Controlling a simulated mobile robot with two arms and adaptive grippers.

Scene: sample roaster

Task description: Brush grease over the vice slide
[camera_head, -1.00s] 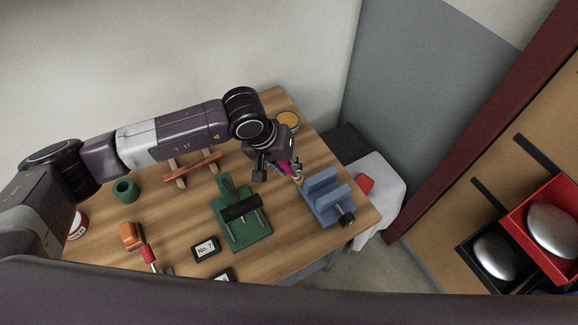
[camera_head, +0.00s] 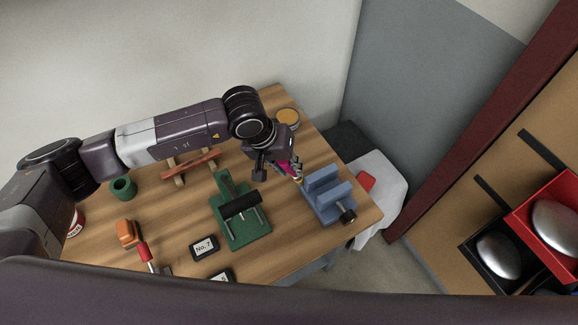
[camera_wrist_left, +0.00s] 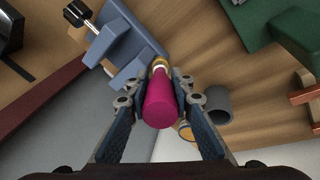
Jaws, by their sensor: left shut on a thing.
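My left gripper (camera_head: 285,167) is shut on the magenta handle of a brush (camera_wrist_left: 160,103). The brush's brass-coloured collar and pale tip point toward the blue vice (camera_head: 329,196), at its left side near the rear jaw. I cannot tell whether the bristles touch the vice. In the left wrist view, the vice (camera_wrist_left: 126,42) lies beyond the brush tip, its screw and black knob at the upper left. A round tin with orange-yellow contents (camera_head: 287,117), perhaps the grease, stands at the table's back edge. My right gripper is not in view.
A green fixture with a black roller (camera_head: 240,225) stands left of the vice.

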